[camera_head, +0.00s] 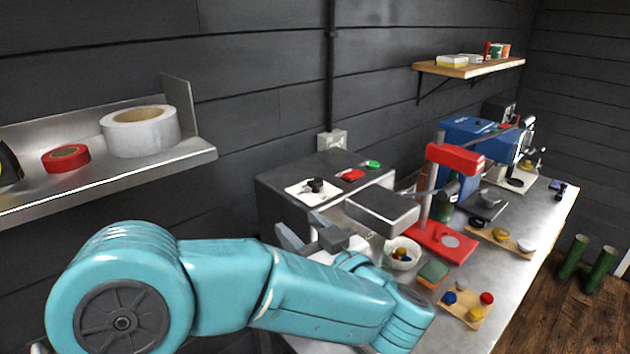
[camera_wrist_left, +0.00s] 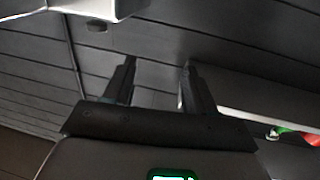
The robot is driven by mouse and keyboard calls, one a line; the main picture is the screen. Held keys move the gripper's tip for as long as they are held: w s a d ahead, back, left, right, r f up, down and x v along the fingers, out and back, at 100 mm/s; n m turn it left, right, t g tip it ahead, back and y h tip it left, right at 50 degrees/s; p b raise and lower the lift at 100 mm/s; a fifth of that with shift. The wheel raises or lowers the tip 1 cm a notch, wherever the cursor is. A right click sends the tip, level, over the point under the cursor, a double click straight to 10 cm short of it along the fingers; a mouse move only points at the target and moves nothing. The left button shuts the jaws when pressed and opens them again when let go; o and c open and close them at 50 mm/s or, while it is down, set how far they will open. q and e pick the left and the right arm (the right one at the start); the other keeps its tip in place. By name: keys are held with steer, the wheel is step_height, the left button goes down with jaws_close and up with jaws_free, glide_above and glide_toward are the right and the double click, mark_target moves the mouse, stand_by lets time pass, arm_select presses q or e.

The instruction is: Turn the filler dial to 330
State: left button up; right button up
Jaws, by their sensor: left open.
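The filler is a dark grey box (camera_head: 270,190) against the wall in the head view. Its black dial (camera_head: 315,185) sits on a white plate on the sloping top; I cannot read the dial's setting. My left gripper (camera_head: 305,234) is in front of and below the dial, apart from it, partly covered by my teal arm. In the left wrist view its two dark fingers (camera_wrist_left: 155,82) are spread apart with nothing between them. The dial does not clearly show in the wrist view. My right gripper is not in view.
A red button (camera_head: 353,175) and a green button (camera_head: 373,164) are right of the dial. A metal shelf (camera_head: 200,152) with tape rolls juts out at left. The bench (camera_head: 530,225) holds a bowl (camera_head: 403,262), a sponge (camera_head: 433,273) and a red press (camera_head: 455,156).

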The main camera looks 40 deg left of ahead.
arm_select(q)
steer(key=shift+s+d, duration=0.8)
steer(key=shift+d, duration=0.1)
